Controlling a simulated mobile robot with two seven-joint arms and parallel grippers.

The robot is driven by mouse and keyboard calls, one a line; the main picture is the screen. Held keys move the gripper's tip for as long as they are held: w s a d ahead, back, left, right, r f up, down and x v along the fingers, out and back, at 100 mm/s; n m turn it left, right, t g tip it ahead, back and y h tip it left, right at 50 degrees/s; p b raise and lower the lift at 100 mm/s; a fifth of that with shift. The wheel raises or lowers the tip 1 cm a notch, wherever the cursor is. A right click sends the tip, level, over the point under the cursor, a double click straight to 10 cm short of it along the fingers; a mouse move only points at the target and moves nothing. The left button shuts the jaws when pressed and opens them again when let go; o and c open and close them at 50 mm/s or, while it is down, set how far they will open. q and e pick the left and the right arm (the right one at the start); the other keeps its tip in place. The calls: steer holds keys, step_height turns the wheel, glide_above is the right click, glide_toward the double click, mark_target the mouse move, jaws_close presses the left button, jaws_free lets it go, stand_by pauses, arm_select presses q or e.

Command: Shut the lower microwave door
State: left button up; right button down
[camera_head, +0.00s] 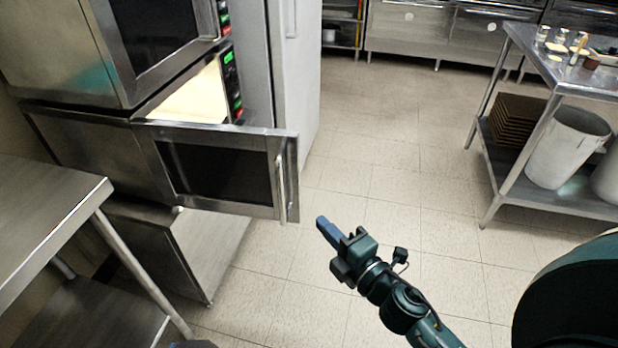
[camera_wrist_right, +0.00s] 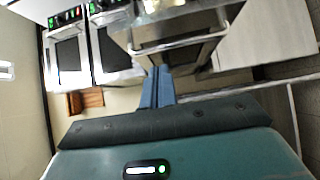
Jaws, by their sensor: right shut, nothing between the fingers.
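The lower microwave (camera_head: 85,155) is stacked under another microwave at the left of the head view. Its door (camera_head: 222,172) stands open, swung out to the right, and the lit inside shows above the door's top edge. The door's vertical handle (camera_head: 283,182) is near its free end. My right gripper (camera_head: 325,227) is shut and empty, a little right of and below the door's free end, apparently apart from it. The shut blue fingers also show in the right wrist view (camera_wrist_right: 158,88). My left gripper is not in view.
The upper microwave (camera_head: 160,40) sits on top. A steel table (camera_head: 60,205) stands at the lower left. A steel cart (camera_head: 560,80) with small items, brown trays and a white bucket (camera_head: 567,148) stands at the right. The tiled floor (camera_head: 400,150) between is clear.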

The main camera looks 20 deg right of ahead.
steer(key=p, duration=0.2)
glide_toward(291, 174)
steer(key=w+a, duration=0.3)
steer(key=a, duration=0.1)
steer(key=shift+w+d, duration=1.15)
steer(key=shift+w, duration=0.15)
